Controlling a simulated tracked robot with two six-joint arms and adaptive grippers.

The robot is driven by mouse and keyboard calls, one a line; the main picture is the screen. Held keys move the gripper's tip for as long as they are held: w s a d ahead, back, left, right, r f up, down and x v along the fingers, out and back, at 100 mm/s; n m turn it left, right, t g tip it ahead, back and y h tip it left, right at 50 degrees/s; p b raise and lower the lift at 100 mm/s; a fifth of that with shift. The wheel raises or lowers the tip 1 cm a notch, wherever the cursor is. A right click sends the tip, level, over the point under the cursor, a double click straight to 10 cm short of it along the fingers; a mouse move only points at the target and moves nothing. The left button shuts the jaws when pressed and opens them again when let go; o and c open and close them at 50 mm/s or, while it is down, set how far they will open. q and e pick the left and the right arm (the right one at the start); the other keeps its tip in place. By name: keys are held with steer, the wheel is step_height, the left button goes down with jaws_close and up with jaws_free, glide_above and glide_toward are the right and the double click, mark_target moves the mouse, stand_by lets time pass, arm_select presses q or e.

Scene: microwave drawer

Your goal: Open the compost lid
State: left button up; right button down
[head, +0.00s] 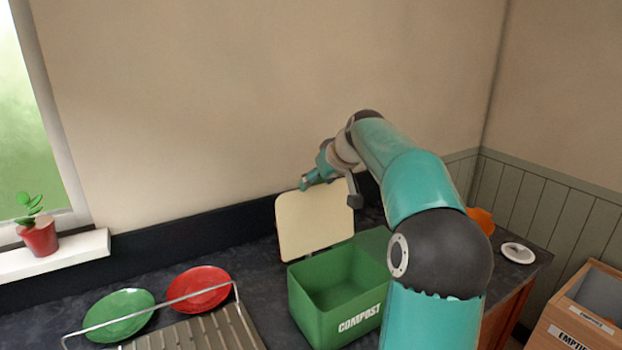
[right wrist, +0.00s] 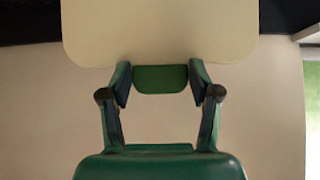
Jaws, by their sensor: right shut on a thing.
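The green compost bin (head: 336,317), with COMPOST on its front, stands on the counter with its inside showing. Its cream lid (head: 315,221) stands about upright at the bin's back edge; it also fills the top of the right wrist view (right wrist: 160,32). My right gripper (head: 318,180) is at the lid's top edge. In the right wrist view its fingers are shut on the lid's green tab (right wrist: 160,79), one on each side. My right arm hides the bin's right part. My left gripper is not in view.
A green plate (head: 120,314) and a red plate (head: 199,288) lie left of the bin, by a ridged metal rack (head: 195,334). A potted plant (head: 39,236) stands on the sill. A white lid-like disc (head: 518,253) lies right. A wooden box (head: 580,322) stands lower right.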

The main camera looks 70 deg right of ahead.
steer(key=shift+s+a+f, duration=0.1)
steer(key=shift+a+f, duration=0.15)
steer(key=shift+c, duration=1.2)
jaws_free()
steer(key=shift+r, duration=0.25)
steer(key=shift+s+a+r, duration=0.15)
steer(key=shift+s+r, duration=0.15)
steer(key=shift+r, duration=0.05)
steer(key=v, duration=1)
steer(key=shift+s+a+r, duration=0.2)
steer(key=shift+s+r, duration=0.05)
